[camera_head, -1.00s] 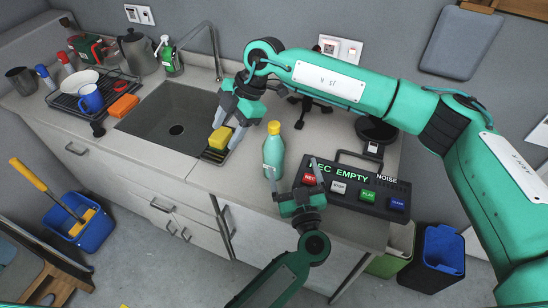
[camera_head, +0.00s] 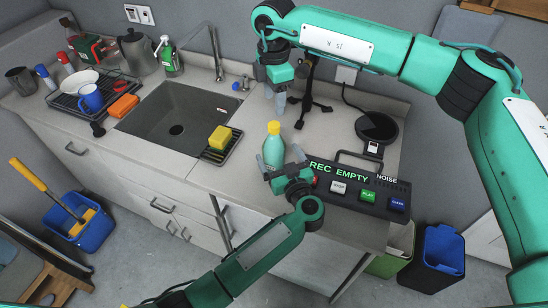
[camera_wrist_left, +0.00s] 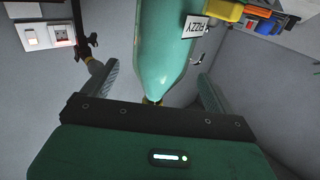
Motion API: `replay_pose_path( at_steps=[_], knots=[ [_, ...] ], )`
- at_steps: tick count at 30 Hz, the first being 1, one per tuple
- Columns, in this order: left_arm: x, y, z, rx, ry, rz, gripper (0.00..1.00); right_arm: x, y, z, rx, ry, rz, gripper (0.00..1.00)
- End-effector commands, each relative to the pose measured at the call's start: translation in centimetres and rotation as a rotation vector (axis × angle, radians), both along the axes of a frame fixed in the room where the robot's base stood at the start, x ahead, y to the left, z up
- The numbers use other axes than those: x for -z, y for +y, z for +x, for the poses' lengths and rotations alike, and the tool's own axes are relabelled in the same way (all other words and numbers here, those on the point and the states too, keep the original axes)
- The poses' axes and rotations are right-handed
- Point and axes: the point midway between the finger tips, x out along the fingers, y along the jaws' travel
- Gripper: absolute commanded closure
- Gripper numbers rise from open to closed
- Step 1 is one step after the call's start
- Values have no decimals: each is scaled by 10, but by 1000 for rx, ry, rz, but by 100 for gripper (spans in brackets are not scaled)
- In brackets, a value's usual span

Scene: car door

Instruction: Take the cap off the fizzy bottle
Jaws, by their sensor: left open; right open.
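The fizzy bottle (camera_head: 273,153) is teal with a yellow cap (camera_head: 273,128) and stands upright on the counter. My left gripper (camera_head: 283,162) is open, low at the bottle's near side.
A dark recorder box (camera_head: 345,188) with coloured buttons stands right of the bottle, close to my left gripper. Behind are a black stand (camera_head: 308,95) and a round black pad (camera_head: 377,127). A yellow sponge (camera_head: 220,138) lies on a small rack by the sink (camera_head: 170,120).

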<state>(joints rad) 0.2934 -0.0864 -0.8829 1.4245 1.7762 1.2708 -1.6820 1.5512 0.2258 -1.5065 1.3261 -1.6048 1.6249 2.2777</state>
Motion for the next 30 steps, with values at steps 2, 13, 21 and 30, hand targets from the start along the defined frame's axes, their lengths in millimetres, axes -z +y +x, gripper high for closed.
replay_pose_path(
  at_steps=[2,13,21,30],
  knots=[
    [-1,5,14,0,-2,3,10,0,0,0,0,0,1,45],
    [0,16,41,2,-1,0,10,0,0,0,-1,0,1,45],
    [0,16,42,2,0,0,16,0,0,0,-1,0,1,45],
    [0,16,41,1,0,-1,75,0,0,0,-1,0,1,45]
  ],
)
